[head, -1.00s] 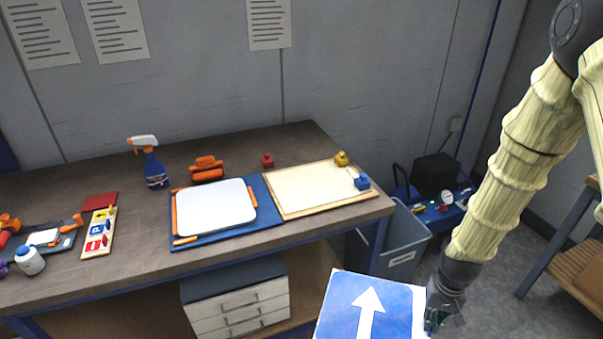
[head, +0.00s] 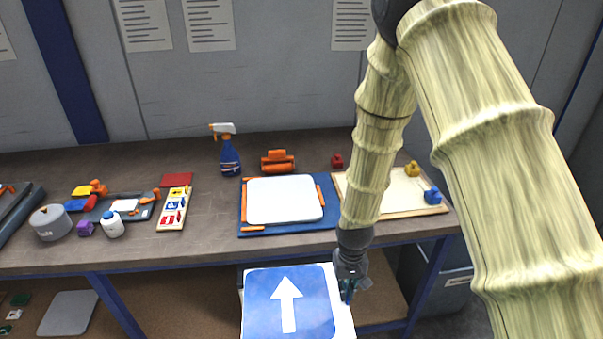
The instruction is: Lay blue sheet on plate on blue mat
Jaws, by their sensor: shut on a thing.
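My gripper (head: 349,284) is shut on the right edge of the blue sheet (head: 262,312), a square with a white upward arrow and a pale border. The sheet is held in front of the bench, below the level of its top. The plate (head: 284,200) is white with rounded corners and lies on the blue mat (head: 290,228) on the bench. The plate's face is bare. The gripper is nearer to me than the mat and a little to its right. The fingertips are small and partly hidden at the sheet's edge.
Orange strips (head: 321,196) lie on the mat beside the plate. A cream board (head: 365,207) with coloured knobs is to the right, partly behind my arm. A spray bottle (head: 229,155) and an orange roller (head: 277,162) stand behind. The bench's front edge (head: 200,265) lies beyond the sheet.

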